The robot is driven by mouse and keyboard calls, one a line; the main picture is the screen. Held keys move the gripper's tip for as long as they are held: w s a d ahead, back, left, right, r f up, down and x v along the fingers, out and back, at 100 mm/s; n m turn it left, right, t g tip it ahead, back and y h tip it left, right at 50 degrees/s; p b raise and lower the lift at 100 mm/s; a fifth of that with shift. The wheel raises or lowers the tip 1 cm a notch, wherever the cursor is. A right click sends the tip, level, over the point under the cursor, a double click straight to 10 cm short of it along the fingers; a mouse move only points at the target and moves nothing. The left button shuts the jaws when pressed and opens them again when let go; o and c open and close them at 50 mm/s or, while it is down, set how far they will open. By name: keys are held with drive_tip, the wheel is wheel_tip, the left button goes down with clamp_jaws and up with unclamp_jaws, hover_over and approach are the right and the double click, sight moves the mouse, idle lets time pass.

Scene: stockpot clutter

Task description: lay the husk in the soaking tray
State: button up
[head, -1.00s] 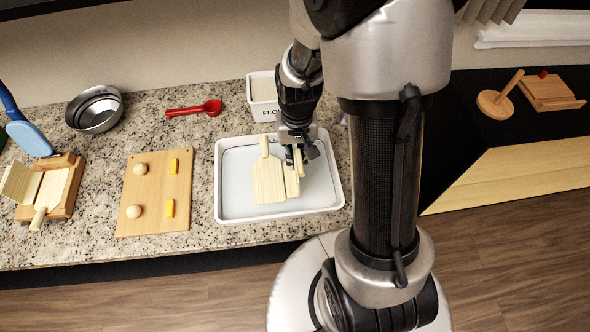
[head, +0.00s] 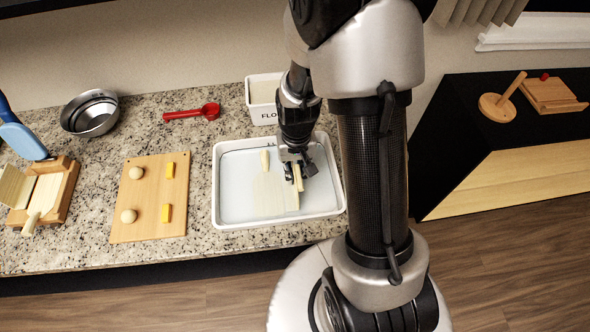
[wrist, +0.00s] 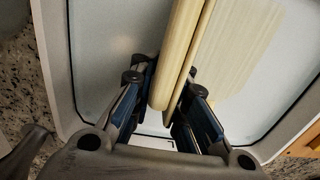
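The husk (head: 275,195) is a pale yellow, flat piece inside the white soaking tray (head: 217,185). Its broad part looks washed out, as if under the water, and a short stub (head: 264,160) shows brighter at its far end. In the wrist view its flat part (wrist: 240,45) lies to the right. A raised, rod-like pale ridge (wrist: 178,55) runs between the fingers of my gripper (wrist: 170,95), which look closed on it. In the head view my gripper (head: 298,168) is over the tray's right half, low down. Whether ridge and flat part are one piece is partly hidden.
A white flour bin (head: 262,112) stands behind the tray. The tray's left part is clear.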

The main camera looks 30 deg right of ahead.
drive_tip(key=o, duration=0.3)
wheel_tip(320, 180, up, 13)
drive_tip(key=p, duration=0.4)
drive_tip(key=shift+d+f, duration=0.1)
drive_tip(key=shift+f, duration=0.1)
drive_tip(key=s+a+r+n+t, duration=0.1)
drive_tip(key=s+a+r, duration=0.1)
drive_tip(key=s+r, duration=0.2)
drive_tip(key=s+a+r+n+t, duration=0.1)
drive_tip(key=s+r+t, duration=0.1)
drive_tip(key=s+r, duration=0.3)
drive_tip(key=s+a+r+n+t, duration=0.1)
drive_tip(key=s+a+r, duration=0.1)
drive_tip(key=s+r, duration=0.3)
drive_tip(key=shift+s+a+r+t, duration=0.1)
drive_tip(key=shift+a+r+t, duration=0.1)
drive_tip(key=shift+r, duration=0.95)
drive_tip(key=shift+s+a+r+t, duration=0.1)
drive_tip(key=shift+a+r, duration=0.05)
drive_tip(key=shift+r, duration=1)
